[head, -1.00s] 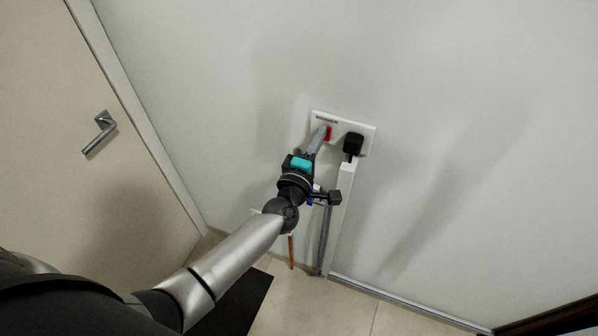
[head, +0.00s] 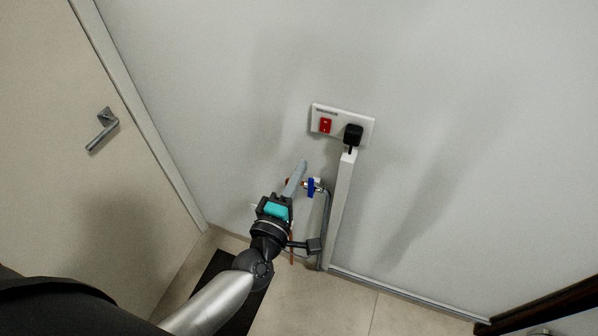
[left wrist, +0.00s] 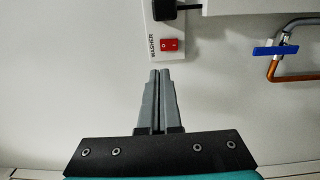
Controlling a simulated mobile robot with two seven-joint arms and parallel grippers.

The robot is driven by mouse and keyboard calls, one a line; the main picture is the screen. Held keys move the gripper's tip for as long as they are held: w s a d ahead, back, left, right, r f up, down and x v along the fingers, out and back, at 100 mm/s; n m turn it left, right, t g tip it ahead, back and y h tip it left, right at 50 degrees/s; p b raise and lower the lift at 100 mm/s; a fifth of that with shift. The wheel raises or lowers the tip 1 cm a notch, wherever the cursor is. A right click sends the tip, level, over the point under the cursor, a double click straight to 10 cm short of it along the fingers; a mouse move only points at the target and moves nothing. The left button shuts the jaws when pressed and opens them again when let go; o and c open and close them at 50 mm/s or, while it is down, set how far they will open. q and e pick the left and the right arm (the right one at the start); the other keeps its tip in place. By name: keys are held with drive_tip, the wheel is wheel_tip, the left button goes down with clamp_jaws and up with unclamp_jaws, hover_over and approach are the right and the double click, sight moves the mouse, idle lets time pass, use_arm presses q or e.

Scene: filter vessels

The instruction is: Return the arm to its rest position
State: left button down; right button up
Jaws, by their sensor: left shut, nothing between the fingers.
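My left gripper (head: 302,164) is shut and empty in the head view. It is in front of the wall, below and to the left of the socket plate. In the left wrist view its two grey fingers (left wrist: 160,72) are together, with their tips just below the plate and apart from it. The white socket plate (head: 338,116) carries a red switch (head: 325,126) and a black plug (head: 353,134). The red switch also shows in the left wrist view (left wrist: 169,45), beside the label "WASHER". My right gripper is not in view.
A blue-handled valve (head: 311,187) on a copper pipe is close to the right of the gripper, with a grey hose (head: 326,230) hanging down. White trunking (head: 342,195) runs below the plug. A door with a lever handle (head: 103,130) is at left. The wall at right is bare.

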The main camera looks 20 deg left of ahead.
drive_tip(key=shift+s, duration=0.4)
use_arm(q)
drive_tip(key=s+f+m+g+b, duration=0.3)
drive_tip(key=s+f+m, duration=0.1)
drive_tip(key=f, duration=0.8)
drive_tip(key=s+f+m+g+h+b, duration=0.1)
drive_tip(key=s+f+m+g+b, duration=0.25)
drive_tip(key=f, duration=0.85)
drive_tip(key=s+f+m+g+b, duration=0.25)
drive_tip(key=s+f+m, duration=0.2)
drive_tip(key=f, duration=0.75)
drive_tip(key=s+a+f+m+g+b, duration=0.2)
drive_tip(key=s+f+m+g+b, duration=0.1)
drive_tip(key=s+f, duration=0.6)
drive_tip(key=s+a+f+m+g+y+b, duration=0.1)
drive_tip(key=s+a+f+m+g+b, duration=0.2)
drive_tip(key=s+f, duration=0.7)
drive_tip(key=s+m+g, duration=0.2)
drive_tip(key=s, duration=0.4)
drive_tip(key=shift+s+f+y, duration=0.2)
drive_tip(key=shift+s+y, duration=0.1)
drive_tip(key=shift+s, duration=0.1)
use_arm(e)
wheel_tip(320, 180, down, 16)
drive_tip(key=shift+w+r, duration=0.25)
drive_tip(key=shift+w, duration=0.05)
